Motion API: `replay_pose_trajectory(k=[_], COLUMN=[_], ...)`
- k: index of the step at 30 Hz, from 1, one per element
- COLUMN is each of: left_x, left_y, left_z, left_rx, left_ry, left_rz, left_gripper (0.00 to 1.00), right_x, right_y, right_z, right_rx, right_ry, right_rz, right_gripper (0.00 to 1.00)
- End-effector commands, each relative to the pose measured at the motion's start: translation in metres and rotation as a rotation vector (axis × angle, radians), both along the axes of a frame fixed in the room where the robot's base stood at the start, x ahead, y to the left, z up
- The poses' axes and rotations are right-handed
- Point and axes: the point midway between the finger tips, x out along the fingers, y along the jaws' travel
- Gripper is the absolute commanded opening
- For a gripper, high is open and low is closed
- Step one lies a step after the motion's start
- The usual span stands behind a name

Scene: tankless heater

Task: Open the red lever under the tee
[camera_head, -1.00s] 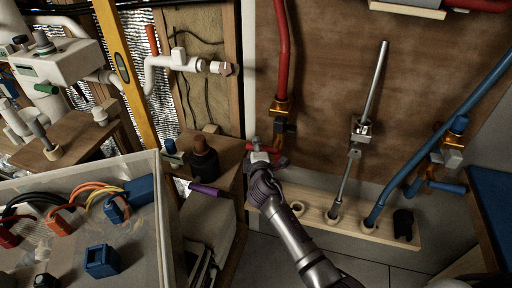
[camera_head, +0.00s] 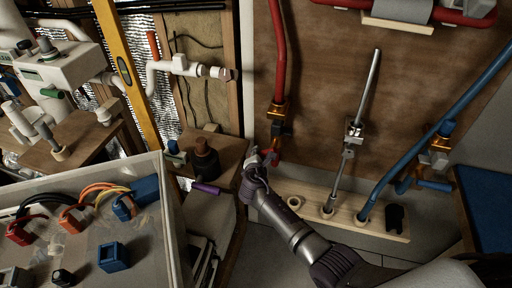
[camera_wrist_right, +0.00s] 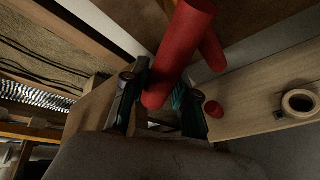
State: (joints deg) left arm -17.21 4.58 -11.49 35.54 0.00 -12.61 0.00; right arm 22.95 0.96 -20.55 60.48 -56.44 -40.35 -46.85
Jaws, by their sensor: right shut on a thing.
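In the right wrist view the lever (camera_wrist_right: 180,55) shows large as a red cylinder between the two fingers of the right gripper (camera_wrist_right: 158,100). The exact finger contact is hard to see. My left gripper is not in view.
A wooden rack (camera_head: 340,214) with holes stands just right of my right gripper. A blue pipe (camera_head: 440,130) with its own brass tee is at the right. A clear bin (camera_head: 165,235) of connectors and a wooden ledge (camera_head: 225,160) are at the left.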

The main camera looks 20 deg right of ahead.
Motion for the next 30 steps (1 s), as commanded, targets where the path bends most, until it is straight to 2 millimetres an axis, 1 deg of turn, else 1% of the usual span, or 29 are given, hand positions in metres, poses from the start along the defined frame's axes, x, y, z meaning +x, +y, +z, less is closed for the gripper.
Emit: replay_pose_trajectory(k=[1,3,12,21,30], left_x=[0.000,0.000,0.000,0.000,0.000], left_y=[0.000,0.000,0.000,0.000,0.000], left_z=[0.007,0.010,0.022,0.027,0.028], left_rx=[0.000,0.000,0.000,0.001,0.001], left_ry=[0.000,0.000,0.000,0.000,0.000], left_rz=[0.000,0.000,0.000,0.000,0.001], left_gripper=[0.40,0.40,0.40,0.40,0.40], right_x=[-0.001,-0.002,-0.010,-0.018,-0.025], right_y=[-0.001,-0.004,-0.015,-0.027,-0.036], right_z=[0.001,-0.003,-0.014,-0.021,-0.024], right_rx=[-0.040,-0.095,-0.332,-0.551,-0.707], right_ry=[0.027,0.064,0.223,0.373,0.477], right_rz=[0.000,0.000,-0.001,-0.001,0.000], right_gripper=[0.00,0.00,0.00,0.00,0.00])
